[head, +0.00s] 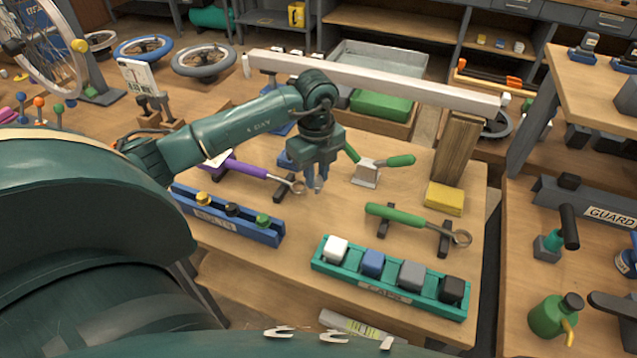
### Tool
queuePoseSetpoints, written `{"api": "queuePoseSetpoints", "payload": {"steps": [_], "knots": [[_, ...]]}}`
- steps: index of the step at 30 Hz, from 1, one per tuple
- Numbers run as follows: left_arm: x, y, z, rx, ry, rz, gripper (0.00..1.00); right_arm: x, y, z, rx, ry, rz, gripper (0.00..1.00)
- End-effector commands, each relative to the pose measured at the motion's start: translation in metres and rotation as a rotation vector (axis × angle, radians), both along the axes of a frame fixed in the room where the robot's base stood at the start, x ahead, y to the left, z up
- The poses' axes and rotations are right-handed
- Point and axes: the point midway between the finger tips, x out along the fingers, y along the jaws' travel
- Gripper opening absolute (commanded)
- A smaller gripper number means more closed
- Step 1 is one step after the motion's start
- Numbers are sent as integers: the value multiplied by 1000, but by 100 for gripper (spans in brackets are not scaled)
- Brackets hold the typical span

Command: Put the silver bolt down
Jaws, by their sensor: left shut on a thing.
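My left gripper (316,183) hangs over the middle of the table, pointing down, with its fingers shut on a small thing. I take this to be the silver bolt; the fingers mostly hide it and its shape is hard to make out. A blue bolt rack (278,239) lies left of and nearer than the gripper. It holds a yellow bolt (203,198), a black bolt (232,209) and a green bolt (262,220). My right gripper is not in view.
A purple wrench (247,169) lies just left of the gripper. A green-handled wrench (397,215) rests on stands to the right. A teal caps tray (322,267) with coloured caps is in front. A white beam (375,80) crosses behind. Bare wood (325,218) shows between rack and wrench.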

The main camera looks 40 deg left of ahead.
Motion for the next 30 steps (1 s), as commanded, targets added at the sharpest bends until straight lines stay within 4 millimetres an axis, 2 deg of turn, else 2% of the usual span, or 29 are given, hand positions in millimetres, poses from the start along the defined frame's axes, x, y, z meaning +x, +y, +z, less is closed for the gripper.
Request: {"api": "queuePoseSetpoints", "payload": {"steps": [9, 20, 21, 28, 30], "knots": [[-1, 0, -37, 1, 2, 0, 9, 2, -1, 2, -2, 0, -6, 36], [0, 0, -43, 1, 0, -1, 9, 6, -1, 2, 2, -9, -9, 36], [0, 0, -43, 1, 0, -1, 22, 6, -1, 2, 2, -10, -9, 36], [0, 0, -42, 1, 1, -1, 41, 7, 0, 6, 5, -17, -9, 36], [0, 0, -42, 1, 1, -1, 43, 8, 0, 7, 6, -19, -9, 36]]}}
